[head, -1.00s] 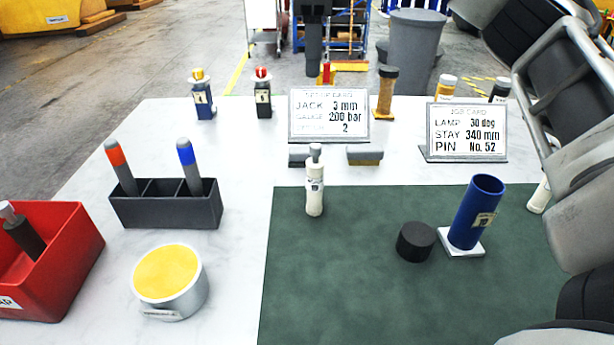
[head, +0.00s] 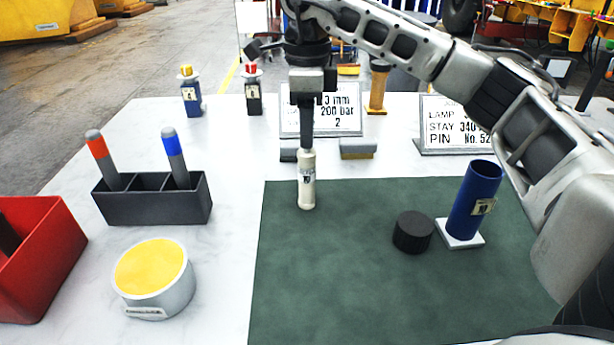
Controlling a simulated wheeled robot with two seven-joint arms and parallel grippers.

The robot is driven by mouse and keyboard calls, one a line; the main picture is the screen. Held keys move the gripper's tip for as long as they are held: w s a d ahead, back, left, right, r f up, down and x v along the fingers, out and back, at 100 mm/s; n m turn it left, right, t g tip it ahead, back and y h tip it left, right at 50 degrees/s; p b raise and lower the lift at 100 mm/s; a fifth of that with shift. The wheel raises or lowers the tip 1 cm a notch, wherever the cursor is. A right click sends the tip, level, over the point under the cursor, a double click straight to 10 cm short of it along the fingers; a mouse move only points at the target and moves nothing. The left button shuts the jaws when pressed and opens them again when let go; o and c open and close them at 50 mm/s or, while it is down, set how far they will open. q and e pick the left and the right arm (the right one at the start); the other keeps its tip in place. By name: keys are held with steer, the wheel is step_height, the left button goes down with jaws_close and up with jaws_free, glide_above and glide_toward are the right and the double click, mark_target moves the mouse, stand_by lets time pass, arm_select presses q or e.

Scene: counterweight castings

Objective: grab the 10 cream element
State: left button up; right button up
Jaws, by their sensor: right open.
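The cream element (head: 307,187) is a slim upright cylinder with a small dark-marked label, too small to read for certain. It stands at the back left of the green mat (head: 340,270). My right gripper (head: 306,146) points straight down over it, with its fingers at the element's top. The fingers are open, and the element's narrow head is hidden by them. My left gripper is out of view.
A blue tube (head: 474,200) on a white base and a black puck (head: 413,232) stand to the right. A dark holder (head: 155,208) with two markers, a yellow-topped tin (head: 152,278) and a red bin (head: 40,260) are left. Cards (head: 320,112) stand behind.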

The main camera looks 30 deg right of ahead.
steer(key=shift+f, duration=0.45)
steer(key=shift+c, duration=0.4)
jaws_close()
steer(key=shift+r, duration=0.15)
